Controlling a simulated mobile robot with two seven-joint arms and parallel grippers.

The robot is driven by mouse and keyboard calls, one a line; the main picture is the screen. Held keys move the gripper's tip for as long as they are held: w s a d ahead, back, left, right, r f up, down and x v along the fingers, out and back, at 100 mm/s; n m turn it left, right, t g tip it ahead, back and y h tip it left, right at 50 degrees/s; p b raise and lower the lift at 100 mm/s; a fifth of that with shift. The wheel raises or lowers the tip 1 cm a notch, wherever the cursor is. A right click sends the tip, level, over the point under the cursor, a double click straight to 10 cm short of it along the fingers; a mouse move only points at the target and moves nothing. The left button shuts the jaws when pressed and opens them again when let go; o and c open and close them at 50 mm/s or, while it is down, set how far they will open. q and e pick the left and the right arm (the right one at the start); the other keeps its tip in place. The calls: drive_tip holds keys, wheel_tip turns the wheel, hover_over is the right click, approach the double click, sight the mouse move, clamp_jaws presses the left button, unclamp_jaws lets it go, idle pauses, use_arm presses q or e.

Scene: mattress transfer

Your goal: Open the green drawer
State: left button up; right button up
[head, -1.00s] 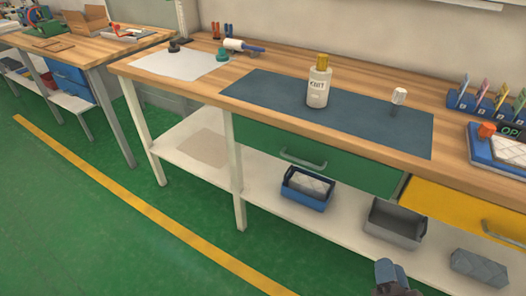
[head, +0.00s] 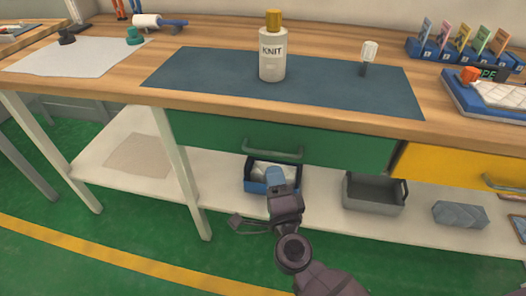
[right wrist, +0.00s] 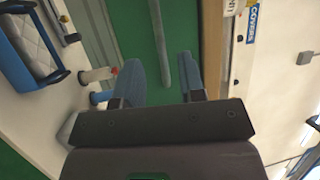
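The green drawer (head: 215,135) is under the workbench top and looks closed. Its grey bar handle (head: 272,152) runs along the front. My right gripper (head: 276,177) is just below and in front of the handle in the head view, overlapping the blue bin behind it. In the right wrist view the gripper (right wrist: 162,75) is open, its two fingers apart. The handle (right wrist: 160,45) lies beyond the fingertips, lined up with the gap between them, against the green drawer front (right wrist: 135,28). I see no contact with it. My left gripper is not in view.
A yellow drawer (head: 450,172) adjoins on the right. On the shelf below are a blue bin (head: 258,186), a grey bin (head: 373,193) and a grey block (head: 460,214). A bottle (head: 272,55) stands on the blue mat (head: 195,75) on the benchtop.

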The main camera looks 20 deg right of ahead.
sight(268, 153)
drive_tip(key=x, duration=0.7)
drive_tip(key=shift+w, duration=0.35)
clamp_jaws()
